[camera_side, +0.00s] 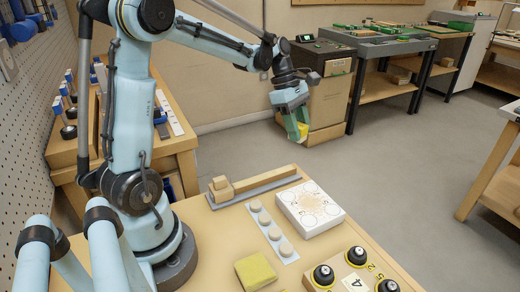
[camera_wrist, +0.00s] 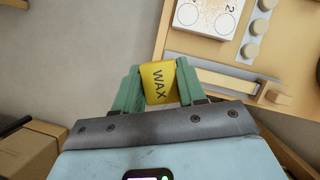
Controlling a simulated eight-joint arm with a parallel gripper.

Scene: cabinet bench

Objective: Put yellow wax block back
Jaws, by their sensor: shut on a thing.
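The yellow wax block (camera_wrist: 158,84), with "WAX" printed on it, sits between the two green fingers of my gripper (camera_wrist: 157,86) in the wrist view. My gripper is shut on it. In the side view my gripper (camera_side: 301,133) hangs beyond the far edge of the bench, above the floor, with the yellow block (camera_side: 302,129) small and partly hidden between the fingers. A flat yellow-olive block or pad (camera_side: 256,271) lies on the front of the bench in the side view.
The wooden bench (camera_side: 222,236) carries a white box with printed circles (camera_side: 310,207), a strip with several round pegs (camera_side: 272,233), a grey rail with a wooden block (camera_side: 250,186), and several black knobs (camera_side: 357,256) at the right. A wooden cabinet (camera_side: 327,100) stands behind my gripper.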

